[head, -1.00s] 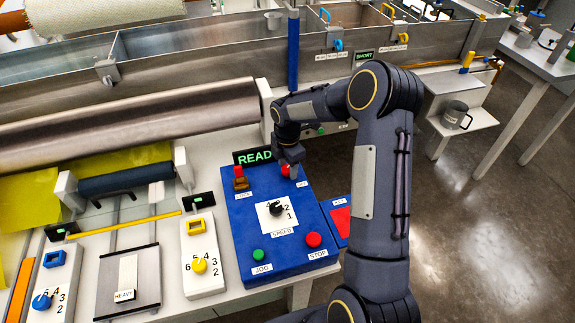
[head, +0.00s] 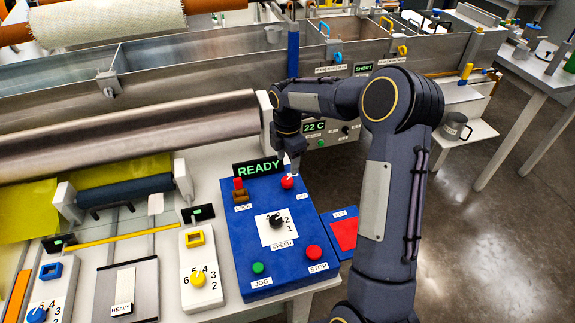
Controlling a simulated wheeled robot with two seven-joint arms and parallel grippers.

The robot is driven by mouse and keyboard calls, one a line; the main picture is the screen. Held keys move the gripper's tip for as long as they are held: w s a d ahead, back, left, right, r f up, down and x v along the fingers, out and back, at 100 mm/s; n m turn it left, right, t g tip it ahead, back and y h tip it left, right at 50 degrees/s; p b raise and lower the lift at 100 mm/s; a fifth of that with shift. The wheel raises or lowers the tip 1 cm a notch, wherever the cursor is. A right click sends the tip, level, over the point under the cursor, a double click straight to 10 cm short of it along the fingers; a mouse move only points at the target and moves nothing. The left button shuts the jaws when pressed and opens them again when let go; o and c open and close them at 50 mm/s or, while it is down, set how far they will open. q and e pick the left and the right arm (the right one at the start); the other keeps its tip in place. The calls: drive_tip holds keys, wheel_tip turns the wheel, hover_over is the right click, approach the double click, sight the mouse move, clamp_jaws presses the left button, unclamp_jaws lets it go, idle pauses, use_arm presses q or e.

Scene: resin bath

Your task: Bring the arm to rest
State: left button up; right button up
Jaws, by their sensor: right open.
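My right arm comes in from the bottom right, bends at a high elbow and reaches back left over the blue control panel (head: 240,225). My right gripper (head: 294,168) points down at the panel's back right corner, just above and beside a red knob (head: 287,181). It is open, and I see nothing held in it. Whether a fingertip touches the panel is too small to tell. My left gripper is not in view.
The panel carries a lit READY display (head: 258,167), a speed dial (head: 276,221), a green jog button (head: 257,268) and a red stop button (head: 313,252). A steel roller (head: 130,130) and metal bath (head: 200,75) lie behind. Open floor (head: 480,240) is at the right.

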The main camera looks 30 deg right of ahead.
idle(0.4)
drive_tip(key=s+a+r+m+t+y, duration=0.15)
drive_tip(key=s+a+r+m, duration=0.25)
drive_tip(key=s+r+m, duration=0.65)
drive_tip(key=s+a+m+t+y, duration=0.1)
drive_tip(key=s+a+m, duration=0.3)
drive_tip(key=s, duration=0.5)
drive_tip(key=s+a+m+t+y, duration=0.1)
drive_tip(key=s+a+m+t, duration=0.2)
drive_tip(key=s, duration=0.6)
drive_tip(key=m, duration=0.2)
drive_tip(key=shift+s+a+f+m, duration=0.25)
drive_tip(key=shift+s+a+m, duration=0.1)
drive_tip(key=shift+a, duration=0.05)
drive_tip(key=shift+c, duration=0.4)
